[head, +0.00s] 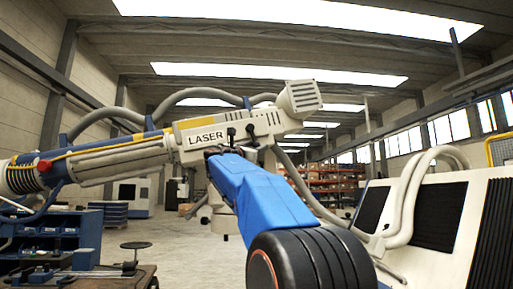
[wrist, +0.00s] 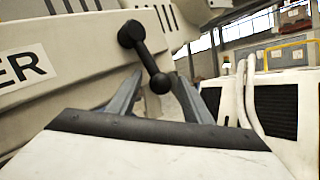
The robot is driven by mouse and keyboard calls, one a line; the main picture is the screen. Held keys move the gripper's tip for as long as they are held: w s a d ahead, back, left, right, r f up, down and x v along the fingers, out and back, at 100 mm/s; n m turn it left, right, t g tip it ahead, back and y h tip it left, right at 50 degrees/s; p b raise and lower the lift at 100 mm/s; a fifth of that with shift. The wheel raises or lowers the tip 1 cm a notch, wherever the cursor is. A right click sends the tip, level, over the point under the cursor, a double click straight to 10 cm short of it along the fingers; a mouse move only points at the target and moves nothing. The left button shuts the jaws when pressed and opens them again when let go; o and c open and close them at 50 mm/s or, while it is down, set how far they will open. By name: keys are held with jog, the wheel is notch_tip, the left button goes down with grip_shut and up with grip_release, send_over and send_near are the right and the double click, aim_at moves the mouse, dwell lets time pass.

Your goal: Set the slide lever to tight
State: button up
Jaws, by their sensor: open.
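The slide lever (wrist: 147,62) is a black stick with a round pivot and a ball knob, on the side of the cream laser arm. It slants down and to the right from its pivot in the wrist view. My gripper (wrist: 158,88) is open, with one grey finger on each side of the knob in the picture. I cannot tell whether the fingers touch the knob or how far they reach past it. In the head view, the laser arm (head: 207,137) carries a "LASER" label, and my blue-covered arm reaches up to it. My gripper is mostly hidden there.
A vented boxy head (head: 299,96) tops the laser arm, with grey hoses around it. A white machine with black panels (head: 436,215) stands at the right. A workbench (head: 80,275) and blue cabinet (head: 88,232) are at the left. Open floor lies behind.

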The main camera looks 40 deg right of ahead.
jog(key=shift+w+d+r, duration=0.1)
jog(key=shift+d+r, duration=0.05)
jog(key=shift+d, duration=0.25)
grip_shut()
